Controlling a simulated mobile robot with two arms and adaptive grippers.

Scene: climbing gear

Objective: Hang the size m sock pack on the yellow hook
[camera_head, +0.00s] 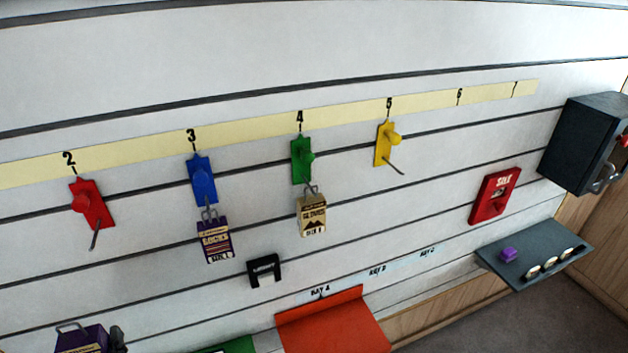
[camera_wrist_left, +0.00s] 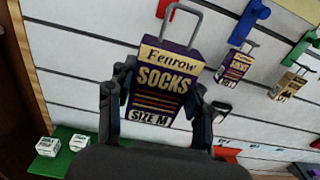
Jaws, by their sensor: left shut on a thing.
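The size M sock pack (camera_wrist_left: 162,80) is purple and cream with a grey hanging loop on top. In the left wrist view it stands upright between the fingers of my left gripper (camera_wrist_left: 160,95), which is shut on it. In the head view the pack (camera_head: 80,340) and part of my left gripper (camera_head: 118,340) show at the bottom left edge. The yellow hook (camera_head: 385,145) is on the wall under number 5, with a bare grey prong. It is far up and to the right of the pack. My right gripper is not in view.
A red hook (camera_head: 90,205) is empty. The blue hook (camera_head: 202,178) holds a size L sock pack (camera_head: 215,242); the green hook (camera_head: 302,160) holds a gloves pack (camera_head: 312,213). A black bracket (camera_head: 264,270), red shelf (camera_head: 340,325) and dark box (camera_head: 580,140) are nearby.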

